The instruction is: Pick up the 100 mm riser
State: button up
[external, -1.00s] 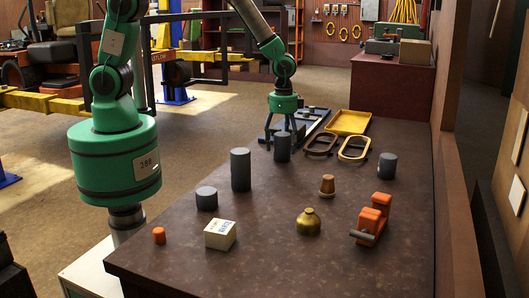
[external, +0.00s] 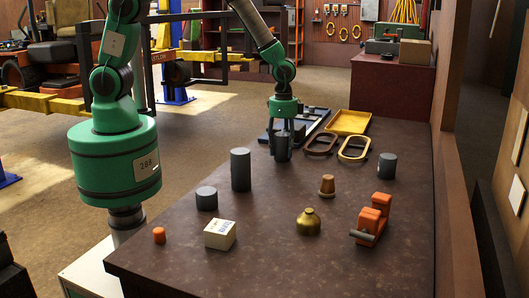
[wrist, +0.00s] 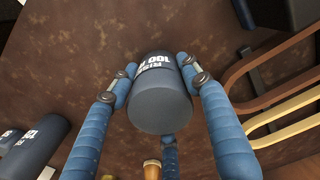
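The 100 mm riser (external: 283,148) is a dark grey cylinder standing upright on the brown workbench. The wrist view shows white "100" and "RIS…" lettering on the riser (wrist: 160,100). My gripper (external: 283,154) points down over it, with its blue fingers drawn in around it. In the wrist view, two fingertips of my gripper (wrist: 155,76) press against opposite sides of the riser, and a third finger is partly hidden below it. I see no clear gap between riser and bench.
Other grey cylinders stand nearby: a tall one (external: 240,169), a short one (external: 207,198) and one at right (external: 388,165). Two oval frames (external: 354,147) and a yellow tray (external: 348,122) lie close on the right. A brass weight (external: 308,222) and orange clamp (external: 373,219) are nearer.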

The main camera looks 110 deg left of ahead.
aim_at(283, 134)
jog(key=shift+c, duration=1.3)
jog(key=shift+r, duration=0.15)
jog(key=shift+r, duration=0.55)
notch_tip(283, 134, up, 2)
jog(key=shift+w+r+p, duration=0.1)
jog(key=shift+p, duration=0.4)
jog(key=s+d, duration=0.2)
jog(key=s, duration=0.3)
jog(key=s+d+r+p, duration=0.1)
jog(key=s, duration=0.4)
jog(key=s+d, duration=0.2)
jog(key=s, duration=0.3)
jog(key=shift+d+r+p, duration=0.2)
jog(key=shift+d+p, duration=0.1)
